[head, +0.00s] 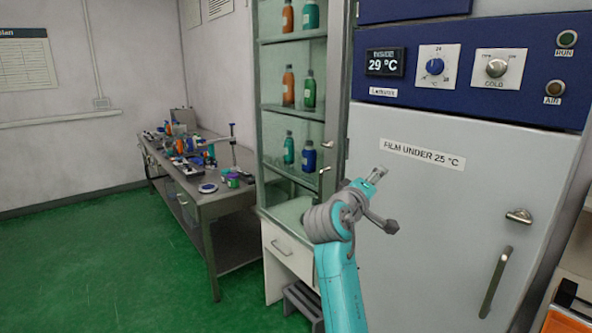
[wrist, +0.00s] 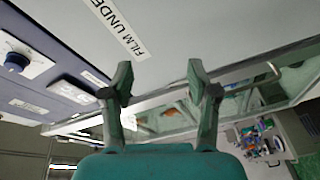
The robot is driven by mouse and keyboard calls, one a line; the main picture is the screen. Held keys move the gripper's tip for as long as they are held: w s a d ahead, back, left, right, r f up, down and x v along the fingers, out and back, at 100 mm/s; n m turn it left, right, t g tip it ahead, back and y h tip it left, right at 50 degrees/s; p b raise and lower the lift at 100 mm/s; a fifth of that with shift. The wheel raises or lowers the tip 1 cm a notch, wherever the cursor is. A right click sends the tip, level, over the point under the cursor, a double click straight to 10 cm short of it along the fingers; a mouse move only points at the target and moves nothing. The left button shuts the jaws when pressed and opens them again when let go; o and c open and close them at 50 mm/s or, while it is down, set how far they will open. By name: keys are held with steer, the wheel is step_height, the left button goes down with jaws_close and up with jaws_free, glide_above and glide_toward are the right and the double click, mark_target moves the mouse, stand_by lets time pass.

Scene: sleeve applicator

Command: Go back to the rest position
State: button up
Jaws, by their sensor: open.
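My gripper (wrist: 160,85) is open and empty in the wrist view, its two fingers apart with nothing between them. In the head view my gripper (head: 380,172) is small and held up in front of the large cabinet (head: 440,240), near its left edge and below the "FILM UNDER 25 °C" label (head: 422,154). My turquoise arm rises from the bottom of the picture. Whether the gripper touches the cabinet cannot be told, but no contact shows.
A glass-doored cabinet (head: 327,120) with orange, green and blue bottles stands left of the large cabinet. A cluttered metal bench (head: 205,195) stands at the back left. Green floor (head: 100,260) is clear at the left.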

steer(key=s+f+n+y, duration=0.15)
steer(key=s+f, duration=0.35)
steer(key=f, duration=0.6)
steer(key=s+f+t+y, duration=0.1)
steer(key=s+f+y, duration=0.25)
steer(key=f, duration=0.65)
steer(key=s+f+n+y, duration=0.1)
steer(key=s+f, duration=0.5)
steer(key=f, duration=0.5)
steer(key=s+f+y, duration=0.2)
steer(key=s+f, duration=0.6)
steer(key=s, duration=0.2)
steer(key=s+a+f+m+y, duration=0.1)
steer(key=s+f+m, duration=0.1)
steer(key=s, duration=1)
steer(key=s+f+m+y, duration=0.2)
steer(key=s, duration=1)
steer(key=s+r+m, duration=0.2)
steer(key=s+r, duration=0.2)
steer(key=s, duration=0.4)
steer(key=s+r+m, duration=0.2)
steer(key=s+r, duration=0.2)
steer(key=s, duration=0.5)
steer(key=shift+s+d+r+m+g, duration=0.2)
steer(key=shift+s+m+g, duration=0.1)
steer(key=shift+m+g, duration=0.1)
